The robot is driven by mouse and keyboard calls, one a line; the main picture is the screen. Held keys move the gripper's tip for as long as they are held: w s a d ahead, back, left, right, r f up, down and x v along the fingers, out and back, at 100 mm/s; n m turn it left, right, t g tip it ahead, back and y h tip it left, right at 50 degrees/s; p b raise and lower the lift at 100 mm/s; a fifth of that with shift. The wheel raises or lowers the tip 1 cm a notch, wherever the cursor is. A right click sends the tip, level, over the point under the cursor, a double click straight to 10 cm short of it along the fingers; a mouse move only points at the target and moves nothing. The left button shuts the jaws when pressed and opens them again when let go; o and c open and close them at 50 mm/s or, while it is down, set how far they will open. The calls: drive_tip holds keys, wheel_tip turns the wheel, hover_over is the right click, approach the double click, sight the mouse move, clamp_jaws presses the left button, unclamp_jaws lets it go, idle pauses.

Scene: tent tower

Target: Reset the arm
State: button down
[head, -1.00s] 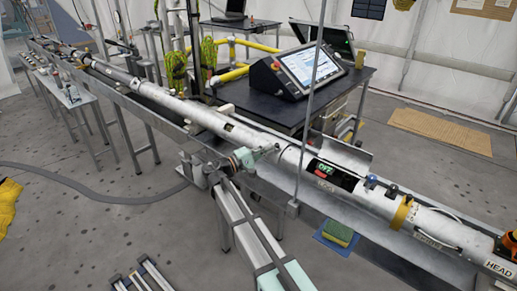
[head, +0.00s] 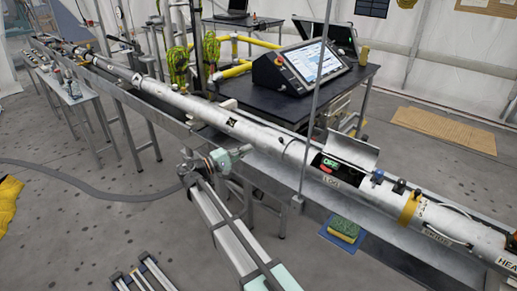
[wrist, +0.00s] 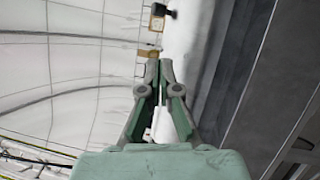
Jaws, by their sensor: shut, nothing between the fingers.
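My gripper (head: 243,149) is mint green with grey fingers. In the head view it is beside the near side of the long white tube (head: 255,137), left of the tube's open hatch. In the wrist view my gripper's (wrist: 158,64) fingers run close together at the tips and hold nothing. A pale surface shows behind the fingers, and I cannot tell whether the fingertips touch anything. My arm reaches up from the bottom of the head view and bends at the wrist.
The tube lies on a long metal trough. Its hatch shows a green OFF sign (head: 330,162) beside an upright metal flap (head: 352,149). A thin vertical pole (head: 310,110) stands in front of the tube. A black table (head: 230,85) with a monitor (head: 312,62) stands behind. Floor at left is mostly open.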

wheel_tip(320, 180, down, 8)
drive_tip(key=s+a+n+y, duration=0.1)
drive_tip(key=s+a+y, duration=0.1)
drive_tip(key=s+y, duration=0.15)
drive_tip(key=s+d+f+g+y, duration=0.2)
drive_tip(key=s+d+f, duration=0.25)
drive_tip(key=f, duration=0.55)
drive_tip(key=s+d+f+g+y, duration=0.25)
drive_tip(key=s+d+f, duration=0.2)
drive_tip(key=f, duration=0.45)
drive_tip(key=s+d+f+g+y, duration=0.25)
drive_tip(key=s+d+f, duration=0.2)
drive_tip(key=f, duration=0.55)
drive_tip(key=s+d+f+m+g+y, duration=0.1)
drive_tip(key=s+d+f+m+g, duration=0.15)
drive_tip(key=s+f, duration=0.5)
drive_tip(key=s+d+f+m+g+y, duration=0.15)
drive_tip(key=s+d+f, duration=0.25)
drive_tip(key=s, duration=0.6)
drive_tip(key=s+d+f+m+g+y, duration=0.2)
drive_tip(key=s+d, duration=0.1)
drive_tip(key=s, duration=0.8)
drive_tip(key=s+d+f+m+g+y, duration=0.2)
drive_tip(key=s+d+f+g, duration=0.1)
drive_tip(key=s, duration=0.8)
drive_tip(key=shift+s+d+m, duration=0.25)
drive_tip(key=shift+d+m, duration=0.05)
drive_tip(key=shift+d, duration=0.1)
drive_tip(key=shift+b, duration=0.3)
